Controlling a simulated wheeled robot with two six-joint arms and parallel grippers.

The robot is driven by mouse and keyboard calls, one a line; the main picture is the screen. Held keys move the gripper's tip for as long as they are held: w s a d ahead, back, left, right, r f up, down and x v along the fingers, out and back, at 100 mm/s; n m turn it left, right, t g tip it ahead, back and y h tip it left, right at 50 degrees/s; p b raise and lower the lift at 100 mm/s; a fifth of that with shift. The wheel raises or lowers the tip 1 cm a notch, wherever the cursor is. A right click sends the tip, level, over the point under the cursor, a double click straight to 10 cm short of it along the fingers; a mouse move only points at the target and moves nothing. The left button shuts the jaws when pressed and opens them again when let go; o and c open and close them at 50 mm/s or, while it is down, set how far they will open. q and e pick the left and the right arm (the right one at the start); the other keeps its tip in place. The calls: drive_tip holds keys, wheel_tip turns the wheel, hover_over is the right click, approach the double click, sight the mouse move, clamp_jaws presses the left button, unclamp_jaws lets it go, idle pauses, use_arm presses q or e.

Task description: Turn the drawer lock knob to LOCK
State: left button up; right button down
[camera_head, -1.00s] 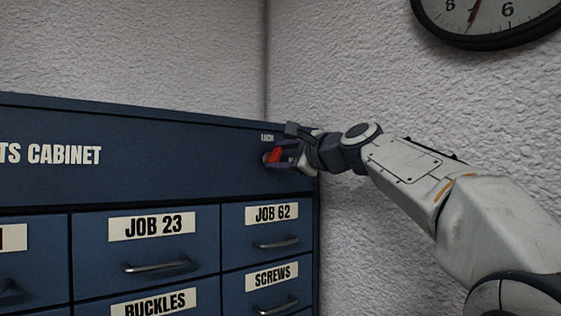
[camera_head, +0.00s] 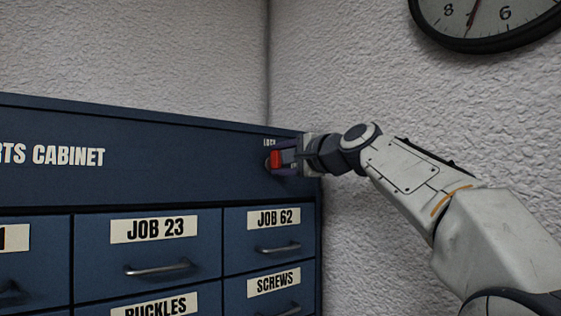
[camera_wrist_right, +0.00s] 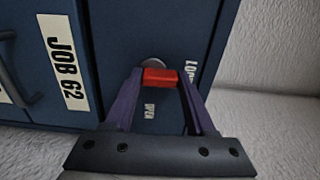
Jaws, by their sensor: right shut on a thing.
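The red lock knob (camera_head: 276,159) is on the upper right of the blue cabinet's front. Its bar stands upright below the LOCK label (camera_head: 269,143). In the right wrist view the red knob (camera_wrist_right: 159,77) lies between my two finger tips, with its bar pointing toward the LOCK label (camera_wrist_right: 190,69). The OPEN label (camera_wrist_right: 149,110) shows off to the side of the bar. My right gripper (camera_head: 284,158) is shut on the knob, and its fingers hide part of the knob's mount. My left gripper is not in view.
The blue parts cabinet (camera_head: 180,185) has labelled drawers with metal handles (camera_head: 278,249) below the knob. A textured wall (camera_head: 390,90) stands close to the right of the cabinet. A clock (camera_head: 490,20) hangs at the upper right.

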drive_tip(key=shift+a+f, duration=0.1)
drive_tip(key=shift+c, duration=1.2)
unclamp_jaws()
drive_tip(key=shift+s, duration=0.1)
drive_tip(key=shift+s+d, duration=0.2)
drive_tip(key=shift+d, duration=0.05)
drive_tip(key=b+v, duration=0.4)
drive_tip(key=v, duration=0.5)
drive_tip(key=shift+s+d+b, duration=0.2)
drive_tip(key=shift+s+b, duration=0.15)
drive_tip(key=shift+b, duration=0.05)
